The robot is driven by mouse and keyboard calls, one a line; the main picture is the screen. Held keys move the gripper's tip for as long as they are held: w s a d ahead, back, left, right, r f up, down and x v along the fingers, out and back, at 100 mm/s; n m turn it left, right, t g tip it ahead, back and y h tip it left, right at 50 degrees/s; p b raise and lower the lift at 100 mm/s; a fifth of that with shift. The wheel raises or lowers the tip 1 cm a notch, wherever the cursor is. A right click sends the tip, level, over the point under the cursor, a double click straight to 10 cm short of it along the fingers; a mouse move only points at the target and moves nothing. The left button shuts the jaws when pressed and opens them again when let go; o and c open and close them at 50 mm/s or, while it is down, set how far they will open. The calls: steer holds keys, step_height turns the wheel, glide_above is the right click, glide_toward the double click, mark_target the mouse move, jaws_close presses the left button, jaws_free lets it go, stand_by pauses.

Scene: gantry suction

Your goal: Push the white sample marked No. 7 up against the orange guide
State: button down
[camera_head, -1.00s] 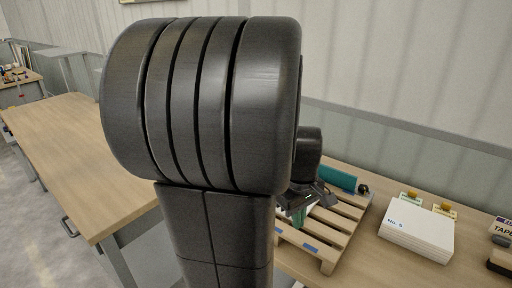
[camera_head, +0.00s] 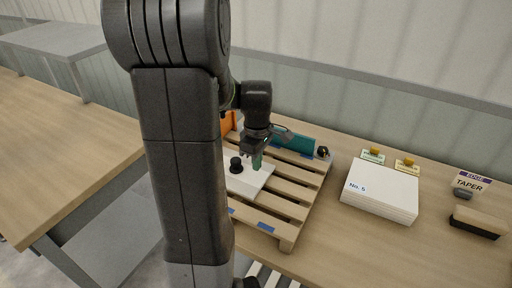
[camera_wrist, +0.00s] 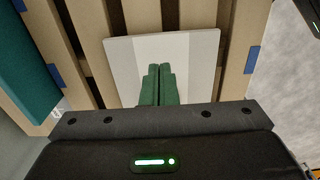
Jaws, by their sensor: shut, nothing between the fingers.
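A white flat sample (camera_head: 252,184) lies on a wooden pallet (camera_head: 287,229); no number is readable on it. The sample also shows in the wrist view (camera_wrist: 120,62). The orange guide (camera_head: 228,123) stands at the pallet's back left, partly hidden behind my arm. My gripper (camera_head: 257,162) is shut and empty, its green fingers pointing down at the sample. In the wrist view my fingertips (camera_wrist: 160,70) overlap the sample's near part; I cannot tell whether they touch it. My arm hides the sample's left side in the head view.
A teal guide (camera_head: 293,141) runs along the pallet's back edge. A black round knob (camera_head: 236,164) shows at the sample. A white stack marked No. 5 (camera_head: 383,190), small tagged items and a brush (camera_head: 478,222) lie to the right. Blue tape marks the pallet.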

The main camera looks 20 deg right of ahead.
mark_target(235, 159)
step_height(235, 159, down, 2)
steer(key=shift+f, duration=0.1)
steer(key=shift+w+a+p, duration=0.55)
steer(key=shift+w+a, duration=0.5)
steer(key=shift+w, duration=0.15)
steer(key=shift+w+a+f, duration=0.1)
steer(key=shift+w+a, duration=0.15)
steer(key=shift+w, duration=0.1)
steer(key=shift+w+a, duration=1.25)
steer(key=shift+w, duration=0.2)
steer(key=shift+s+d, duration=0.1)
steer(key=shift+s, duration=0.05)
